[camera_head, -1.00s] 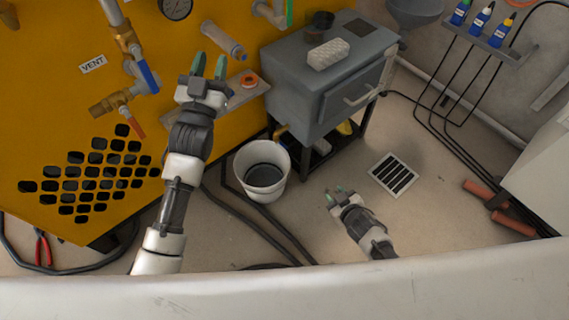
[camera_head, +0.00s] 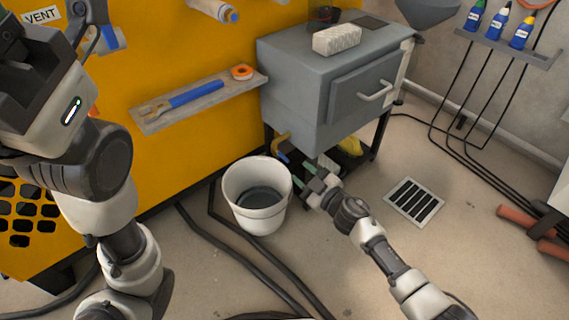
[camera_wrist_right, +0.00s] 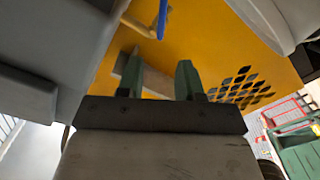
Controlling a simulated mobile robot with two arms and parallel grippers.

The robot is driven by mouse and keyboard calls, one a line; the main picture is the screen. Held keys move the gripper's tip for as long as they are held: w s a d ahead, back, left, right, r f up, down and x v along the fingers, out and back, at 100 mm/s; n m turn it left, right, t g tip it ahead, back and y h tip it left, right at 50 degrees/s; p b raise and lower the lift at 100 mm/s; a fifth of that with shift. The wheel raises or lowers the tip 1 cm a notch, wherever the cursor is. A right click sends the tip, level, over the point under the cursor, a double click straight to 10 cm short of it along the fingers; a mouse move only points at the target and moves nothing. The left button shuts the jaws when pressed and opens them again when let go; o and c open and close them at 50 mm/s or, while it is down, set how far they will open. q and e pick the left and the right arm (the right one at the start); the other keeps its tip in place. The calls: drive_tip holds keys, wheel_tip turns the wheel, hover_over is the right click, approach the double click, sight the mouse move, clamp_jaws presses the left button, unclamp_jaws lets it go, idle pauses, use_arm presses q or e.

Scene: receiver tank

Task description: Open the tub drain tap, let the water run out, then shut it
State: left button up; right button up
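The grey tub (camera_head: 310,85) stands on dark legs against the yellow panel. Its drain tap (camera_head: 281,146), brass-coloured with a blue lever, hangs under the tub's left front corner. In the right wrist view the blue lever (camera_wrist_right: 162,18) shows at the top, beyond my fingertips. A white bucket (camera_head: 257,212) stands on the floor below the tap, its inside dark. My right gripper (camera_head: 318,166) is open and empty, close to the tap, apart from it in the wrist view (camera_wrist_right: 160,78). My left arm fills the left side; its fingertips cannot be made out.
A shelf (camera_head: 210,106) on the yellow panel (camera_head: 170,50) holds a blue-handled tool and an orange roll. A floor drain grate (camera_head: 414,202) lies right of my right arm. Dark hoses (camera_head: 235,260) run along the floor. Bottles (camera_head: 498,27) stand on a wall rack.

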sight(283, 156)
drive_tip(key=b+x, duration=0.3)
drive_tip(key=x, duration=0.4)
drive_tip(key=shift+w+f, duration=0.1)
drive_tip(key=shift+f, duration=0.05)
drive_tip(key=shift+w+a+b, duration=0.3)
drive_tip(key=shift+b, duration=0.05)
clamp_jaws()
